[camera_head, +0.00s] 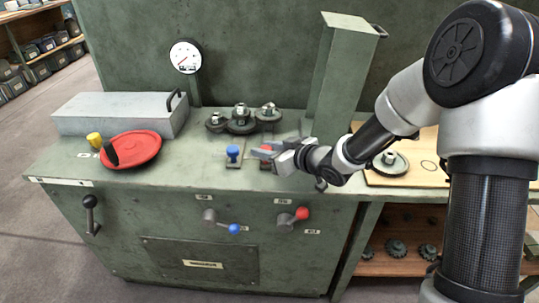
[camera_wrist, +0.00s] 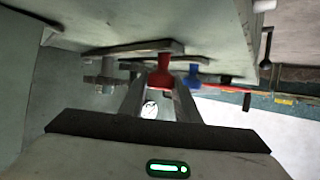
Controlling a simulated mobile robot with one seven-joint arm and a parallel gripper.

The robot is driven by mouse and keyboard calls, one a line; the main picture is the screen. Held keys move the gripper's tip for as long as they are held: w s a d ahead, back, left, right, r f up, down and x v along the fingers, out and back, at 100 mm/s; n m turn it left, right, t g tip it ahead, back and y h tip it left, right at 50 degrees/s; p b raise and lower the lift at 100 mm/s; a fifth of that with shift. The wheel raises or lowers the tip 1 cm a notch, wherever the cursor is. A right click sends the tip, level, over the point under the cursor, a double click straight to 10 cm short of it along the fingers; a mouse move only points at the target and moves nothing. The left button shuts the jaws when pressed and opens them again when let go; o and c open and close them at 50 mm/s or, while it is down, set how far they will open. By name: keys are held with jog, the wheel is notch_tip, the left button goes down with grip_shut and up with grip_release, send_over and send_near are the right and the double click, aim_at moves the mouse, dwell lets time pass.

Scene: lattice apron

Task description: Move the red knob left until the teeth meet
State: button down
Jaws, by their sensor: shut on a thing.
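The red knob (camera_wrist: 164,76) stands between the two fingers of my gripper (camera_wrist: 160,88) in the wrist view, which shows the bench upside down. In the head view my gripper (camera_head: 263,152) reaches in from the right just above the bench top, shut on the red knob (camera_head: 267,147), which is mostly hidden by the fingers. Dark gears sit behind it: a left gear (camera_head: 216,122), a middle gear (camera_head: 241,122) and a right gear (camera_head: 268,114). They look close together, but I cannot tell whether their teeth meet.
A blue knob (camera_head: 233,152) stands just left of my gripper. A red handwheel (camera_head: 133,149) and grey box (camera_head: 118,113) are further left. A green post (camera_head: 342,75) rises behind my gripper. A red-tipped lever (camera_head: 301,213) and blue-tipped lever (camera_head: 233,229) project from the front panel.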

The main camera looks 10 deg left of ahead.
jog(key=shift+a, duration=0.3)
jog(key=c, duration=1.4)
grip_release()
jog(key=shift+o, duration=0.2)
jog(key=shift+d, duration=0.1)
jog(key=p+v, duration=0.4)
jog(key=v, duration=1.3)
jog(key=shift+s+p, duration=0.3)
jog(key=shift+s, duration=0.05)
